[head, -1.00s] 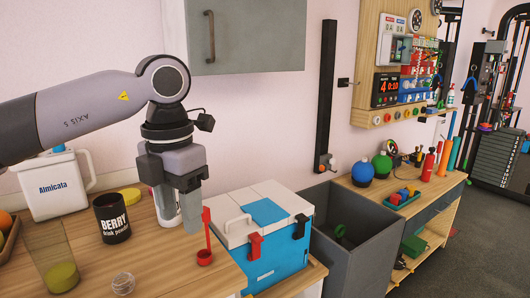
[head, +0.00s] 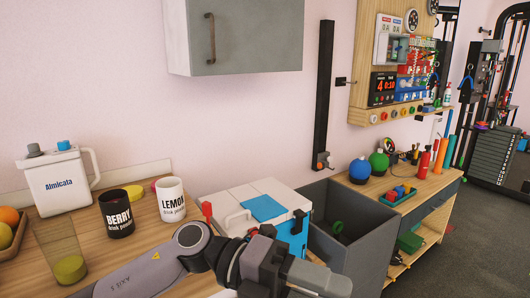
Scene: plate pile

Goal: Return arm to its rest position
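My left arm comes in from the bottom left and lies low across the front of the counter. Its gripper (head: 318,280) is at the bottom centre of the head view, in front of the cooler box and the grey bin. The gripper points right and slightly down, and its fingers are not clear enough to tell open from shut. I see nothing held in it. My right gripper is not in view.
The wooden counter holds a white jug (head: 58,182), a black BERRY mug (head: 117,214), a white LEMON mug (head: 171,201) and a glass (head: 62,250). A white-lidded cooler box (head: 285,192) and a grey bin (head: 350,235) stand right. A wall cabinet (head: 235,40) hangs above.

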